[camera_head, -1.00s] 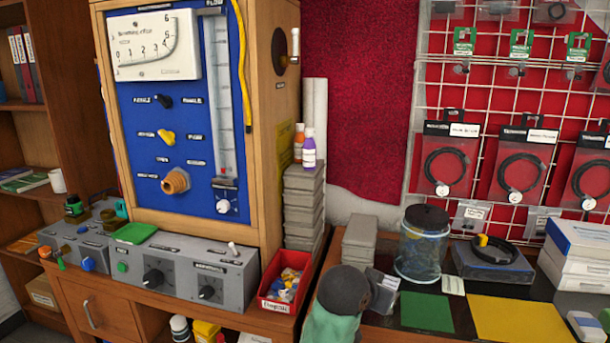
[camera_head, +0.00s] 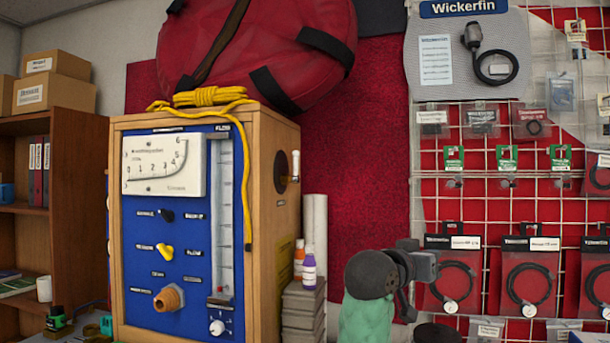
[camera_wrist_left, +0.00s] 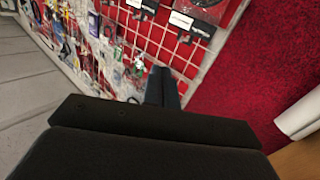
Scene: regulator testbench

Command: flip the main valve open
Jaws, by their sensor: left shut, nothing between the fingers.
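The blue-fronted wooden test cabinet (camera_head: 180,285) stands left of centre in the head view. On its right side is a dark round fitting (camera_head: 281,172) with an upright white-tipped lever (camera_head: 295,167), possibly the main valve; no label for it is readable. A yellow knob (camera_head: 165,251) sits on the blue front panel. My left gripper (camera_head: 432,264) is to the right of the cabinet and below the lever's height, apart from it. Its fingers (camera_wrist_left: 163,88) are shut and empty in the left wrist view. My right gripper is in neither view.
White tubes (camera_head: 315,225), small bottles (camera_head: 308,270) and stacked grey boxes (camera_head: 303,310) stand beside the cabinet's right side. A wire grid (camera_head: 480,212) with hanging packets is on the right. A yellow hose (camera_head: 247,185) drapes over the cabinet.

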